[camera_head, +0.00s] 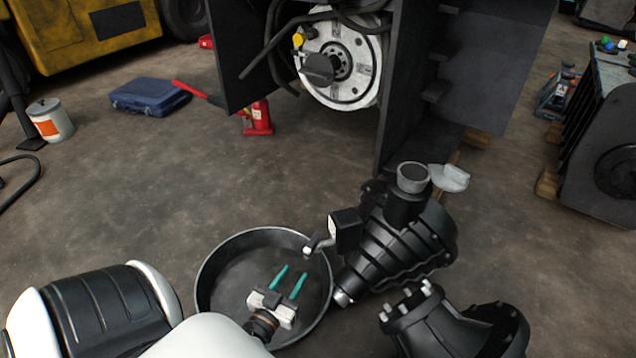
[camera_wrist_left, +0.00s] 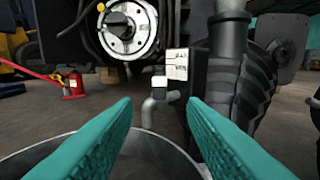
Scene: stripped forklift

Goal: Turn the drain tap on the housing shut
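The black ribbed housing (camera_head: 405,240) stands on the floor right of centre in the head view. The drain tap (camera_head: 314,243), a small grey metal spout with a pale end, sticks out from its left side, beside a dark block with a white label. In the left wrist view the tap (camera_wrist_left: 155,101) appears ahead, between the fingertips, with its spout bent downward. My left gripper (camera_head: 288,282) is open and empty, its two teal fingers apart over the drain pan, left of and below the tap in the head view. My right gripper is not in view.
A round dark drain pan (camera_head: 205,280) lies below the tap and my left gripper. A second dark part with pale bolts (camera_head: 425,305) stands at the lower right. The stripped forklift (camera_head: 410,90) is behind; a red jack (camera_head: 258,118) and blue case (camera_head: 150,96) stand left.

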